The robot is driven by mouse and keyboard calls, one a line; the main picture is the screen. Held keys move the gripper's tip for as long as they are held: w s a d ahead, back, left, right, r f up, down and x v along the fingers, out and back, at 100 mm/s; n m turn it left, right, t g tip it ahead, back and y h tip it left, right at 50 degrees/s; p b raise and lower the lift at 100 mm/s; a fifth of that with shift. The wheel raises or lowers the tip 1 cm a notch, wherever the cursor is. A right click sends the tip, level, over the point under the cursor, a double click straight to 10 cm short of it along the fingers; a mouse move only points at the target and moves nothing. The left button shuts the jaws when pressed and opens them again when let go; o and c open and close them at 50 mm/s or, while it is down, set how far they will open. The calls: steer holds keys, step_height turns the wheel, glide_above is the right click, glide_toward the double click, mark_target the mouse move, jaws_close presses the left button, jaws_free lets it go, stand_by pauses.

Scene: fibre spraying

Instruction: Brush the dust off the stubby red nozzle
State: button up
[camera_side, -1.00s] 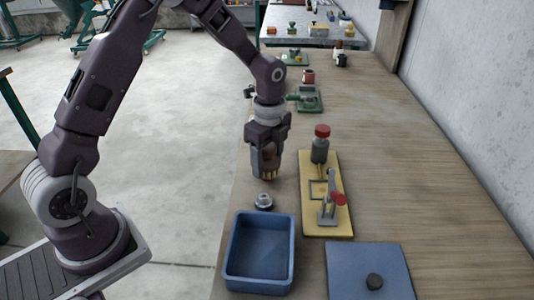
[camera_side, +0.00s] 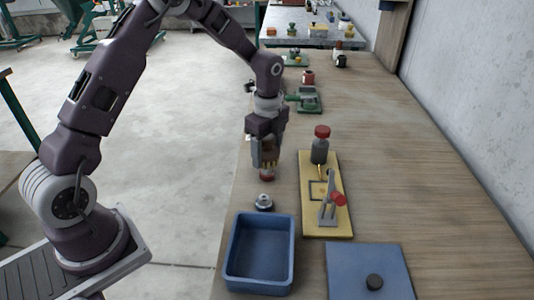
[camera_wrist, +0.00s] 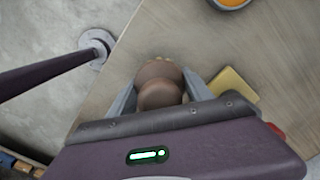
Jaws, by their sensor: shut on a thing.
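My gripper (camera_side: 266,150) is shut on a brown brush (camera_wrist: 160,88), with its pale bristles (camera_side: 265,162) pointing down in the side view. In the wrist view the rounded brown handle sits between the fingers, and a little of the bristles shows past it. A small dull red piece (camera_side: 267,175), seemingly the stubby nozzle, stands on the bench right below the bristles. I cannot tell whether the bristles touch it, or how dusty it is. The wrist view does not clearly show it.
A grey metal fitting (camera_side: 264,202) stands nearer the camera, before an empty blue bin (camera_side: 232,252). To the right, a yellow board (camera_side: 311,224) carries a red-capped bottle (camera_side: 320,148) and a red-handled clamp (camera_side: 331,200). The bench's right side is clear.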

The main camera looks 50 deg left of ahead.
steer(key=shift+r, duration=2.95)
steer(key=shift+r, duration=1.55)
steer(key=w+a+f, duration=0.3)
steer(key=w+a, duration=0.2)
steer(key=w, duration=0.1)
steer(key=f, duration=0.9)
steer(key=shift+d+f, duration=0.15)
steer(key=shift+d, duration=0.05)
steer(key=shift+f, duration=0.1)
